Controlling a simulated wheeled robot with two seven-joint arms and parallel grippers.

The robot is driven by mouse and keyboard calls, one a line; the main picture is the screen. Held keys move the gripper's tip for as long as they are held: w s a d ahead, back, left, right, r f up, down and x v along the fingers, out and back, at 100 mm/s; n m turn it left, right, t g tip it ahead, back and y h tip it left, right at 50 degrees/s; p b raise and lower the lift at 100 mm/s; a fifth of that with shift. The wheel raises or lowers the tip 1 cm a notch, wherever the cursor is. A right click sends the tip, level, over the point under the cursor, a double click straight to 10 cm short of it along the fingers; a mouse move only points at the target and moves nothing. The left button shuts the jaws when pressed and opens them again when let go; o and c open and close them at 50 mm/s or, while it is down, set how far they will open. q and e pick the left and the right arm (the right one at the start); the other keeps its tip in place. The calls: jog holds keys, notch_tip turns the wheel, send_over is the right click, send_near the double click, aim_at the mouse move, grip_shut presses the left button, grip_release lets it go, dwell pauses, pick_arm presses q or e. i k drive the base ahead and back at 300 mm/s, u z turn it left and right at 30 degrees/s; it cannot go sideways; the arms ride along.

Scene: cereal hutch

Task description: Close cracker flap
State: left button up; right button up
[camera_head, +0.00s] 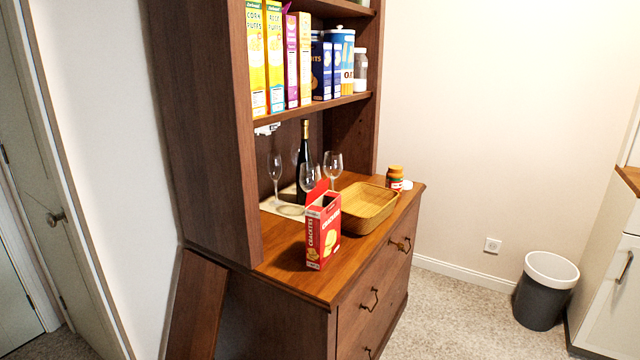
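A red cracker box (323,236) stands upright on the wooden counter of the hutch (292,277), close to its front edge. Its top is open, and a red flap (318,190) sticks up at the top, toward the back left. Neither of my grippers is in view.
A wooden tray (376,224) sits right behind the box. Wine glasses (333,164) and a dark bottle (304,150) stand at the back left. A jar (395,178) is at the right. Cereal boxes (274,60) fill the shelf above. The counter's front left is clear.

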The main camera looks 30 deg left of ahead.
aim_at(321, 187)
jog(key=z, duration=0.4)
jog(key=i, duration=3.05)
jog(key=u, duration=3.4)
